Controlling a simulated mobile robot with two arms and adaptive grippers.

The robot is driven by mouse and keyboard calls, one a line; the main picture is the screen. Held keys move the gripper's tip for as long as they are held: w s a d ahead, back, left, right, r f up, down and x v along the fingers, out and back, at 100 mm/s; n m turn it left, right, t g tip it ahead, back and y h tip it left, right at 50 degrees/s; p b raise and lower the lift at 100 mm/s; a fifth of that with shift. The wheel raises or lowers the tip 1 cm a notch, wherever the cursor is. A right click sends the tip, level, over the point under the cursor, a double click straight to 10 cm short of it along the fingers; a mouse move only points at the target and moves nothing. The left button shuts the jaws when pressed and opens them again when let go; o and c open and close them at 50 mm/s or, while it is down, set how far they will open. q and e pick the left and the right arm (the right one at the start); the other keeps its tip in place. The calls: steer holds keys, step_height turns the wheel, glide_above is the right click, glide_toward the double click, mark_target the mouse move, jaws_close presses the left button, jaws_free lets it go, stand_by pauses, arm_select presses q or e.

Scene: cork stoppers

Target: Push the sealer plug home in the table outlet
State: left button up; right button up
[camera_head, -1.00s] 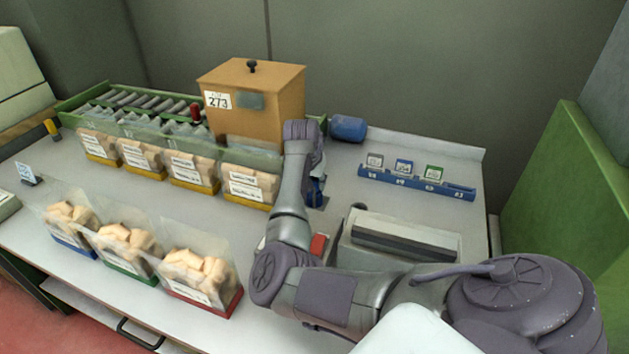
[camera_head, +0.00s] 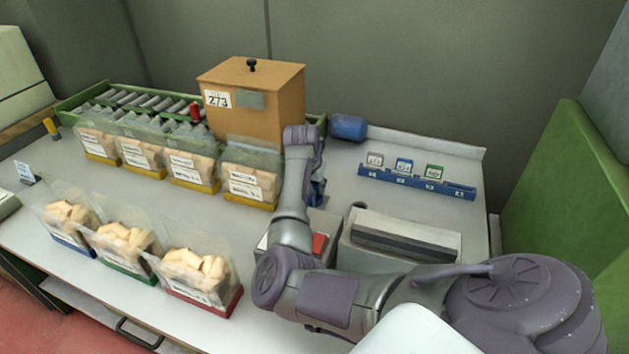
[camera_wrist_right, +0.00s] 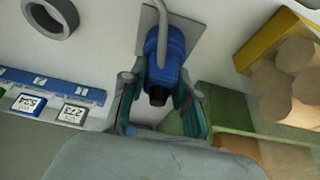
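The blue sealer plug (camera_wrist_right: 170,50) shows in the right wrist view, with a black end and a grey cable over it. It is in front of a grey square plate (camera_wrist_right: 197,34) on the table, seemingly the outlet; how deep it sits is hidden. My right gripper (camera_wrist_right: 163,82) has its teal-padded fingers on either side of the plug. In the head view, a bit of the blue plug (camera_head: 317,190) shows beside my right wrist, which hides the fingers. My left gripper is out of view.
The sealer (camera_head: 405,236) stands right of my right arm, near a red switch (camera_head: 319,243). A blue rack (camera_head: 415,181) with small tags is behind. Bags of corks (camera_head: 249,185) and a wooden box (camera_head: 280,100) stand to the left. A grey ring (camera_wrist_right: 50,17) lies nearby.

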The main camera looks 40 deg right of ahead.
steer(key=o, duration=0.5)
steer(key=shift+r, duration=0.15)
steer(key=shift+o, duration=0.2)
steer(key=v, duration=1.2)
